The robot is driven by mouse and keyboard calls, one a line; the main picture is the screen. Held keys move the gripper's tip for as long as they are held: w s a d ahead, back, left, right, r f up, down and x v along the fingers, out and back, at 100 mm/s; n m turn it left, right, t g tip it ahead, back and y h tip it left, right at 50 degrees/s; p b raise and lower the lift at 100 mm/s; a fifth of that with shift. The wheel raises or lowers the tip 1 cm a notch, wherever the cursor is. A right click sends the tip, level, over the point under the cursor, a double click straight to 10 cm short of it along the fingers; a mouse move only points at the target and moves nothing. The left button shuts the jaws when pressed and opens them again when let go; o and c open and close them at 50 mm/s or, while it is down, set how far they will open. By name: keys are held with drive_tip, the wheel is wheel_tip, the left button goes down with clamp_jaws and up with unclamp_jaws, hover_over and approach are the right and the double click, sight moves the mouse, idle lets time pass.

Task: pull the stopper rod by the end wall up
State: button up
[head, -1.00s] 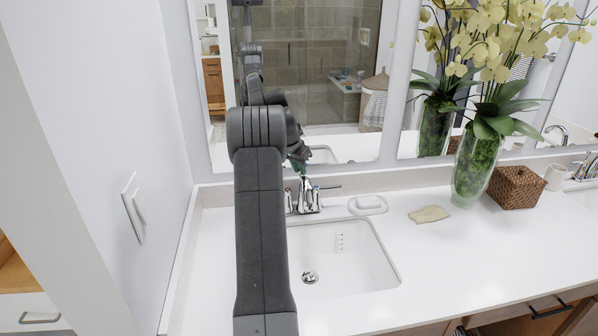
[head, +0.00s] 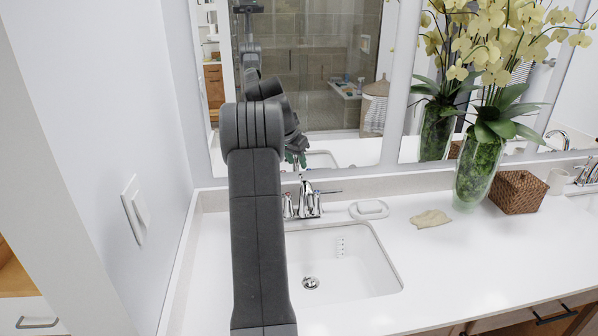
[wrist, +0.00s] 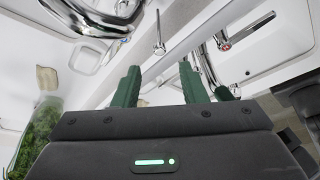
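The stopper rod (wrist: 158,30) is a thin chrome rod with a small knob, in the wrist view just beyond my fingertips and between their lines. It appears apart from both fingers. In the head view a thin upright bit (head: 303,178), likely the rod, stands at the faucet (head: 306,200) behind the sink by the left wall. The chrome faucet also shows in the wrist view (wrist: 112,20). My gripper (wrist: 160,67) has green fingers spread apart with nothing between them. In the head view my gripper (head: 297,158) is just above the faucet, partly hidden by my arm.
The sink (head: 345,262) lies in front of the faucet. A soap dish (head: 369,209) and a beige cloth (head: 430,219) lie to the right. A glass vase (head: 476,172) of orchids and a wicker box (head: 518,191) stand farther right. A mirror (head: 335,110) rises behind.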

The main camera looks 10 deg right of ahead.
sight(300, 176)
drive_tip(key=v, duration=0.8)
drive_tip(key=shift+r+b, duration=0.2)
drive_tip(key=shift+b, duration=0.2)
drive_tip(key=shift+f, duration=0.15)
drive_tip(key=x, duration=0.7)
drive_tip(key=p+x, duration=0.1)
drive_tip(key=x, duration=0.7)
drive_tip(key=shift+s+a+f+p, duration=0.15)
drive_tip(key=shift+s+a+p, duration=0.05)
drive_tip(key=shift+p, duration=0.1)
drive_tip(key=shift+f, duration=0.4)
